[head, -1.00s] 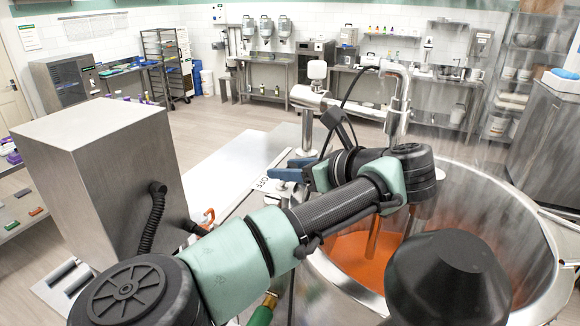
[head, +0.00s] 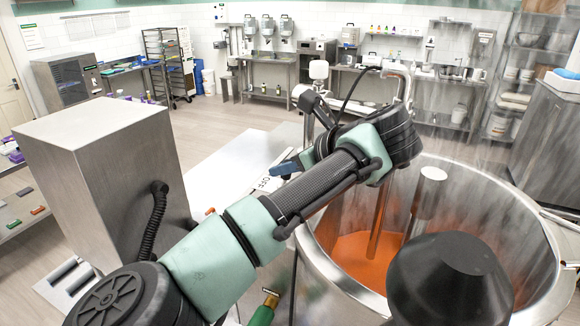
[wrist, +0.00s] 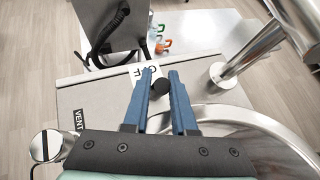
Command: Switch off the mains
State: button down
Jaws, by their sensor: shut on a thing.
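My gripper (wrist: 160,78) has two blue fingers, which also show in the head view (head: 284,168) over the panel beside the kettle. In the wrist view the fingers are closed on a round black knob (wrist: 161,87), one finger on each side. The knob itself is hidden by the fingers and arm in the head view. Which way the knob is turned cannot be told.
A large steel kettle (head: 534,205) with orange liquid (head: 362,248) stands to the right. A steel box (head: 105,180) with a black hose (head: 151,220) stands left. A panel marked VENT (wrist: 79,121) and a metal pipe (wrist: 248,55) lie near my gripper.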

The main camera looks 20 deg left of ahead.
jog(key=h, duration=0.1)
jog(key=a+h, duration=0.1)
jog(key=h, duration=0.1)
jog(key=shift+a+n, duration=0.25)
jog(key=shift+n, duration=0.15)
jog(key=shift+a+f+n+g+h, duration=0.1)
jog(key=shift+a+n+g+h, duration=0.2)
jog(key=shift+h, duration=0.7)
jog(key=shift+a+f+n+g+h, duration=0.1)
jog(key=shift+a+h, duration=0.3)
jog(key=shift+h, duration=0.6)
jog(key=c, duration=0.8)
grip_release()
jog(key=shift+o, duration=0.2)
jog(key=shift+r, duration=0.1)
jog(key=b+v, duration=0.5)
jog(key=v, duration=0.7)
jog(key=shift+s+r, duration=0.2)
jog(key=shift+r, duration=0.15)
jog(key=shift+a, duration=0.1)
